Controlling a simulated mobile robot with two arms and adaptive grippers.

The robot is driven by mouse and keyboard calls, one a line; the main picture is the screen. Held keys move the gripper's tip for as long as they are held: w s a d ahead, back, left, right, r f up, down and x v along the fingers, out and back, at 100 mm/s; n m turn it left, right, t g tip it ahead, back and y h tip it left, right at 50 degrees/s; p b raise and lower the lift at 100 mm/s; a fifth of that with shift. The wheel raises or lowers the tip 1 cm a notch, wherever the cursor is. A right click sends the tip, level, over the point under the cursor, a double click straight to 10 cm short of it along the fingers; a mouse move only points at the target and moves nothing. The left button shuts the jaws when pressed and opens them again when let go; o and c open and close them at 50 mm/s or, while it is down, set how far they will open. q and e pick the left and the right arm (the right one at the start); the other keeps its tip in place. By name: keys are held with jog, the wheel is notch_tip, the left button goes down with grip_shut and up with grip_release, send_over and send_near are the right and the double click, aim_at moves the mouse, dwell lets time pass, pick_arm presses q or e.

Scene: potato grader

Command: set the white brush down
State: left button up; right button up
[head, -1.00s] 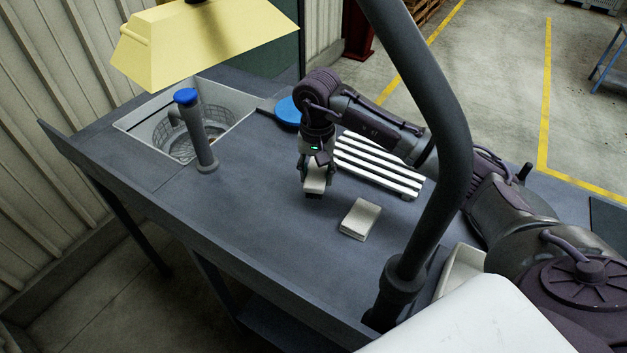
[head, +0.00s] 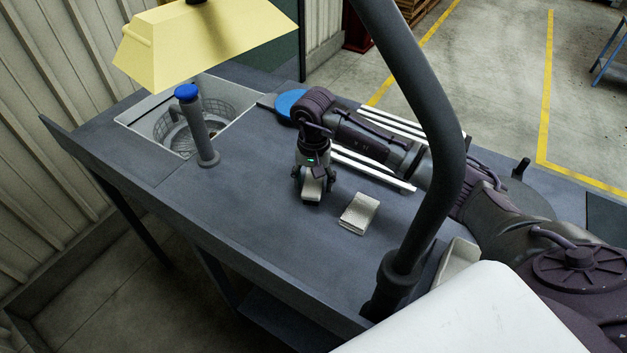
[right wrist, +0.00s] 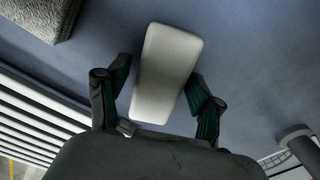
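The white brush (head: 311,190) is at the middle of the dark grey bench, under my right gripper (head: 313,184). Its pale back also shows in the right wrist view (right wrist: 165,75), slightly tilted between the fingers. My right gripper (right wrist: 160,88) is open, with one finger on each side of the brush and a clear gap on the left side. The brush appears to rest on the bench; its underside is mostly hidden. My left gripper is not in view.
A folded pale cloth (head: 360,213) lies just right of the brush. A white slatted rack (head: 372,176) is behind, partly covered by my arm. A blue disc (head: 290,104), a blue-capped post (head: 203,135) and a sink basin (head: 140,122) stand farther back. The front left bench is clear.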

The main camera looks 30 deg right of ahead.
aim_at(313, 180)
jog(key=shift+r, duration=0.15)
notch_tip(313, 180, up, 12)
jog(key=b, duration=0.3)
dwell(0.4)
dwell(0.4)
